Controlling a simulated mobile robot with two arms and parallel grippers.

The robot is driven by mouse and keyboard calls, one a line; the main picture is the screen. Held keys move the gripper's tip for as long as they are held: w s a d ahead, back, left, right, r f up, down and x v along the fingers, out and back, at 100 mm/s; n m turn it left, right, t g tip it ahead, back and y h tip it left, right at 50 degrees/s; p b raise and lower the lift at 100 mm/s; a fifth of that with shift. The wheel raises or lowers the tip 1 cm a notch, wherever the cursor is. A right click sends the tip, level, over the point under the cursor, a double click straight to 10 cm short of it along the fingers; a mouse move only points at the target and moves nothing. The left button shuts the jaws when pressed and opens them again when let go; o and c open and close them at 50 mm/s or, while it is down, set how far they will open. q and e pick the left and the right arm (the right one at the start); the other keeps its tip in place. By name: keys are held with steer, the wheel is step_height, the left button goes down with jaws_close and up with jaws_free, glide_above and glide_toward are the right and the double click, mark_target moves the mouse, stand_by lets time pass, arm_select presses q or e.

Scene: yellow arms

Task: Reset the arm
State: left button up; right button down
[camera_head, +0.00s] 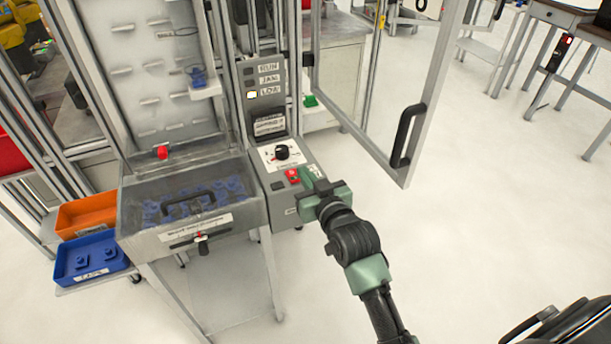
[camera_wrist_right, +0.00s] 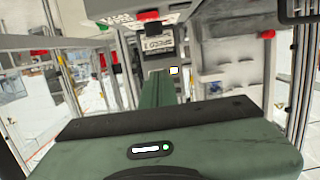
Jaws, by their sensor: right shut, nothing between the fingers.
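My right arm comes in from the lower right of the head view. Its green gripper (camera_head: 309,176) is shut and empty, beside the lower part of the machine's control panel (camera_head: 284,156). The panel carries a black knob (camera_head: 282,152) and a red button (camera_head: 292,174), just left of the fingertips. I cannot tell whether the fingers touch the panel. In the right wrist view the closed green fingers (camera_wrist_right: 158,88) point ahead towards the machine. My left gripper is out of view.
A clear-lidded bin (camera_head: 190,208) of blue parts is left of the panel. An orange tray (camera_head: 87,214) and a blue tray (camera_head: 90,257) stand farther left. An open framed door (camera_head: 385,80) with a black handle stands behind my gripper.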

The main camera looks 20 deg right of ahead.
stand_by(0.4)
steer(key=s+a+f+g, duration=0.15)
steer(key=s+f, duration=0.35)
steer(key=f, duration=0.7)
steer(key=s+f+n+g, duration=0.1)
steer(key=s+f+g, duration=0.25)
steer(key=f, duration=0.85)
steer(key=s+a+f+g, duration=0.15)
steer(key=s+f, duration=0.35)
steer(key=f, duration=0.8)
steer(key=s+d+f+g, duration=0.2)
steer(key=s+f, duration=0.4)
steer(key=s, duration=0.6)
steer(key=s+d+f+g, duration=0.2)
steer(key=s+f, duration=0.5)
steer(key=s, duration=0.5)
steer(key=s+d+f+n+g, duration=0.1)
steer(key=s+f+g, duration=0.3)
steer(key=s, duration=0.9)
step_height(320, 180, down, 3)
steer(key=shift+d+f+h, duration=0.1)
steer(key=shift+d+h, duration=0.2)
steer(key=shift+d, duration=0.3)
